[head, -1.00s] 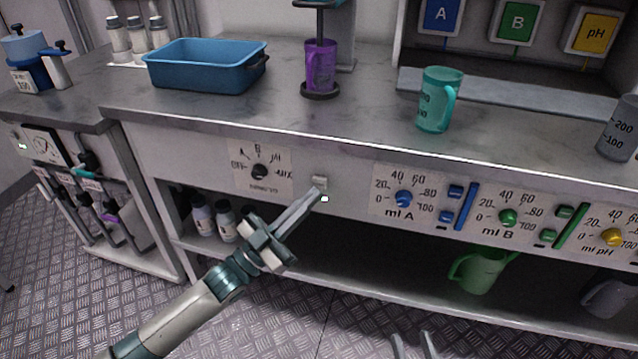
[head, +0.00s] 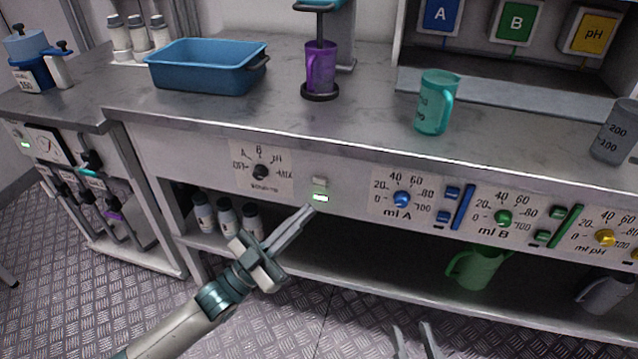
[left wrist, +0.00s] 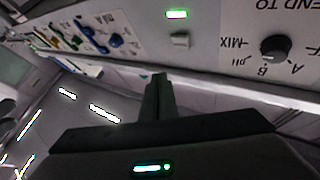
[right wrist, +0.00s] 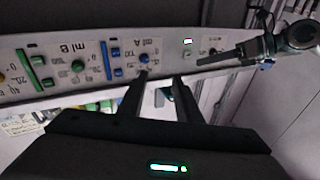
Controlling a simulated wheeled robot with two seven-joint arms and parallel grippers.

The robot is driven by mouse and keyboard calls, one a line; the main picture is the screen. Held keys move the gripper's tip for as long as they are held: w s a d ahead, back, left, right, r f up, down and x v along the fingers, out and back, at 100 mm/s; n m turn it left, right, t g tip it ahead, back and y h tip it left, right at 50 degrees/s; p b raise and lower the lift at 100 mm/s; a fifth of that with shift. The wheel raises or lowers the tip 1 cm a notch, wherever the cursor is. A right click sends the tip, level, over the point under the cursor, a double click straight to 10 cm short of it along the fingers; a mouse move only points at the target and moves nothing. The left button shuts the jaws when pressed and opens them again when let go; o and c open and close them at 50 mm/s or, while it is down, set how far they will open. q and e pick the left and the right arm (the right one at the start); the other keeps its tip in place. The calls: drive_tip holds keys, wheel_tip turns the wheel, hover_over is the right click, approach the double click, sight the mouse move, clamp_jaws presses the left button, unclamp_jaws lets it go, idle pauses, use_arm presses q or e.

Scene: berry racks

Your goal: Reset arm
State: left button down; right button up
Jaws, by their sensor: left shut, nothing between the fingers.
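My left gripper (head: 308,212) is shut and empty in the head view. Its tips are just below a small switch (head: 319,182) and a lit green lamp (head: 320,198) on the bench front, with a gap between. In the left wrist view, the shut fingers (left wrist: 160,78) point toward the panel, with the lamp (left wrist: 177,14) and the switch (left wrist: 180,40) beyond them. My right gripper (head: 412,330) shows only its fingertips at the bottom edge of the head view. In the right wrist view, its two fingers (right wrist: 160,80) are apart with nothing between them.
A selector knob (head: 260,172) is left of the switch; ml A (head: 402,199) and ml B (head: 503,217) dials are right. A blue tub (head: 205,68), purple mug (head: 321,68) and teal mug (head: 436,103) stand on the bench. A green jug (head: 478,268) sits on the lower shelf.

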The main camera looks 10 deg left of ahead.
idle(0.5)
